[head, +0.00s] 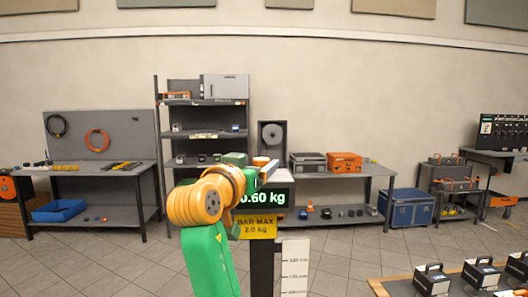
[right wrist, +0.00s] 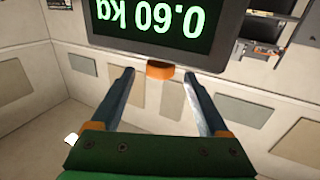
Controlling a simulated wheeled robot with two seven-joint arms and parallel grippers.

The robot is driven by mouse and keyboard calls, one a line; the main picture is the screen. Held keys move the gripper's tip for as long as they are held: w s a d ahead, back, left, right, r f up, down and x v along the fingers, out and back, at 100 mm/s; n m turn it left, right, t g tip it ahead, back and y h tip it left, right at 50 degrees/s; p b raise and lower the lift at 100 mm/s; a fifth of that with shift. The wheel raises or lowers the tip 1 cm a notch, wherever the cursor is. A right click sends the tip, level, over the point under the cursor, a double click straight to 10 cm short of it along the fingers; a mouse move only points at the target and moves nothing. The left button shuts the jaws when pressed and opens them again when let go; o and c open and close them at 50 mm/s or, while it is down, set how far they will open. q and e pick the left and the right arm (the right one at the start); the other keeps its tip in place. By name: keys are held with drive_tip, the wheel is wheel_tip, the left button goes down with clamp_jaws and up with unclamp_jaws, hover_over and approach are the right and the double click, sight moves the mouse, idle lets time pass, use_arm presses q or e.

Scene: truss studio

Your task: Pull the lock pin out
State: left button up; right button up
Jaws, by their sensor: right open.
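A dark display (head: 278,196) reading 0.60 kg stands in front of me in the head view. It also shows upside down at the top of the right wrist view (right wrist: 235,50). A short orange piece (right wrist: 160,70) sits at the display's lower edge there. It may be the lock pin's head, but I cannot tell for sure. My right gripper (right wrist: 160,76) is open, with the orange piece showing between its fingertips and nothing held. In the head view the right gripper (head: 267,170) is by the display's top, and my arm hides part of it. My left gripper is not in view.
A yellow sign (head: 256,228) reads BAR MAX 2.0 kg below the display. A white scale strip (head: 294,268) is beneath it. Several black boxes stand on a wood-edged table (head: 399,289) at lower right. Shelves and benches line the far wall, with open floor before them.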

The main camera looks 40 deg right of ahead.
sight(259, 163)
drive_tip(key=p+x, duration=0.1)
drive_tip(key=x, duration=0.3)
drive_tip(key=shift+d+f, duration=0.1)
drive_tip(key=shift+f, duration=0.05)
drive_tip(key=shift+s+a, duration=0.1)
drive_tip(key=shift+a, duration=0.15)
clamp_jaws()
idle(0.9)
